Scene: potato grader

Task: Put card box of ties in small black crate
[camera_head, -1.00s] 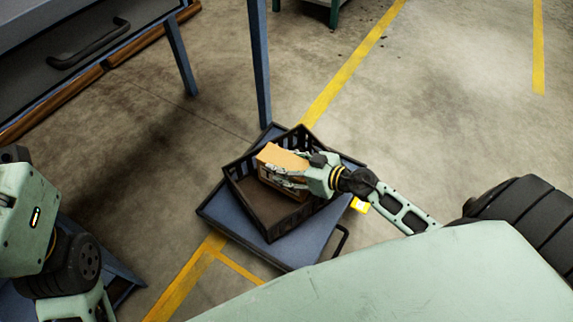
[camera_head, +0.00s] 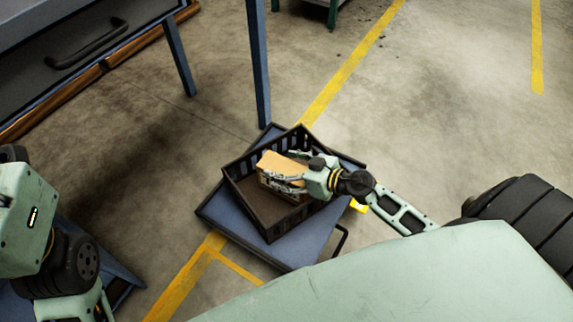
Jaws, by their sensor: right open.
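The small black crate (camera_head: 268,227) sits tilted in the picture on a blue platform. The card box of ties (camera_head: 268,162), tan-orange, is inside the crate's outline, towards its back right. My right gripper (camera_head: 283,176) is open at the box, with its fingers around or beside it. The fingers and hand hide part of the box. Whether the box rests on the crate floor I cannot tell. My left arm (camera_head: 30,215) shows at the left edge; its gripper fingers are not in view.
The blue platform (camera_head: 305,246) under the crate has a black handle (camera_head: 340,240) at its right. A blue-legged table with a drawer (camera_head: 85,45) stands at upper left. A yellow object (camera_head: 358,206) lies by the platform. Floor at upper right is clear.

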